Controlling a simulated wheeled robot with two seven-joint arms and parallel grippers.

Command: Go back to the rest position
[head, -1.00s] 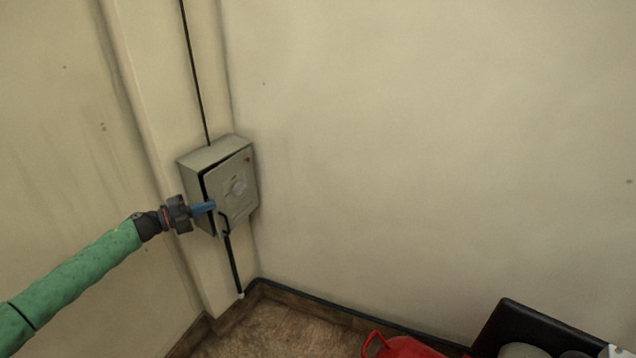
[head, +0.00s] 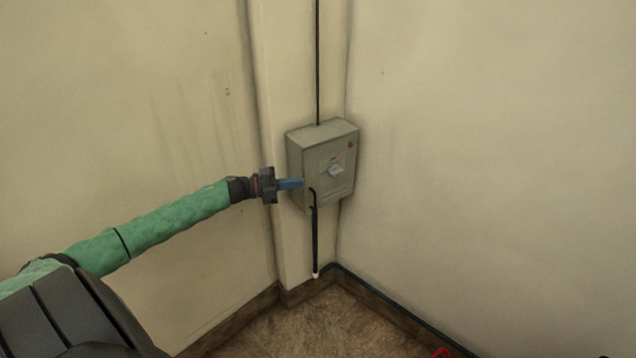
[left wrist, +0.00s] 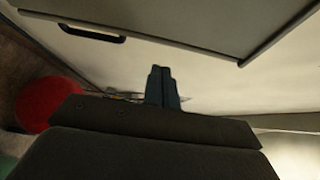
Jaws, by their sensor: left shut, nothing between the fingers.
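My left gripper (head: 290,184) reaches in from the left, its blue fingers shut with nothing between them. Its fingertips overlap the left side of the grey wall box (head: 322,150); I cannot tell whether they touch it. The box's front door looks closed, with a pale knob in its middle and a small orange mark at the upper right. In the left wrist view the shut fingers (left wrist: 162,88) point up toward a grey panel (left wrist: 190,22) with a dark handle (left wrist: 92,33) at its left. My right gripper is not in view.
The box hangs on a cream pillar in a wall corner. A black cable runs up from it, and a black pipe (head: 315,240) hangs below. A red object (head: 442,352) shows at the bottom edge; a red round shape (left wrist: 52,103) is in the wrist view.

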